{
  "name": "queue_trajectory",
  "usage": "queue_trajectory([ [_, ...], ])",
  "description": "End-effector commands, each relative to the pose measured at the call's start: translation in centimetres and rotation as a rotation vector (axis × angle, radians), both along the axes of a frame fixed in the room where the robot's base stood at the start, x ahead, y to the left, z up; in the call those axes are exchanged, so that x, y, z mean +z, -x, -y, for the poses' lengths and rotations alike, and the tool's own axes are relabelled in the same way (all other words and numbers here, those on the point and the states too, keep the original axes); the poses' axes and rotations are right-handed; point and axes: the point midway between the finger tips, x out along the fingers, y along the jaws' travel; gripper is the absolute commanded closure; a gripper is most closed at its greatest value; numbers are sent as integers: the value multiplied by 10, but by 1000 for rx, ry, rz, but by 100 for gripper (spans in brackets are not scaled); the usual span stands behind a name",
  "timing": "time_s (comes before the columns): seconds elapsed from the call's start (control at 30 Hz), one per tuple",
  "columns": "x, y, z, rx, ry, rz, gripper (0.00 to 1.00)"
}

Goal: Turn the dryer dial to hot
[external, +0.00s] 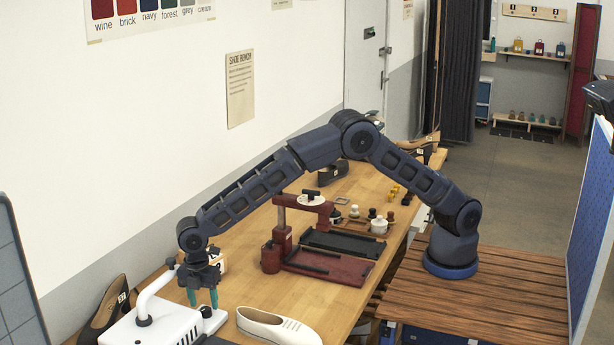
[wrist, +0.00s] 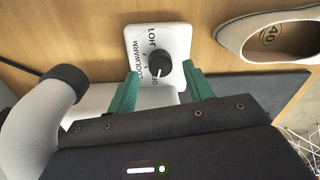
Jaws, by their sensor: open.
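The dryer dial is a round black knob (wrist: 159,64) on a white label plate (wrist: 177,39) in the wrist view. The plate carries curved words, with cool and warm at the left and hot at the top; lettering at the bottom is partly hidden. A white mark on the knob seems to point down in the picture. My gripper (wrist: 160,82) is open, its teal fingers on either side of the knob's lower part; contact cannot be told. In the external view my gripper (external: 203,298) points down over the small dial (external: 206,312), beside the white dryer (external: 150,328).
A cream shoe (external: 277,326) lies right of the dial. The dryer's curved white pipe (external: 157,288) with a black end rises on the left. A dark red press (external: 320,265) stands farther back on the wooden table (external: 245,265). A dark shoe (external: 102,312) is against the wall.

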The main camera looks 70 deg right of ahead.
Motion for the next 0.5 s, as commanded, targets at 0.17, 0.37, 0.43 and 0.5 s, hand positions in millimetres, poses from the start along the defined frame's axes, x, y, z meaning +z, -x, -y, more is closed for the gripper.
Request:
queue_trajectory([
  [0.17, -17, 1, 0, 0, 1, -2, 49],
  [0.37, -22, 1, 1, 0, 0, -1, 49],
  [0.43, -22, 1, 1, 0, 0, -1, 49],
  [0.5, -22, 1, 1, 0, 0, -1, 49],
])
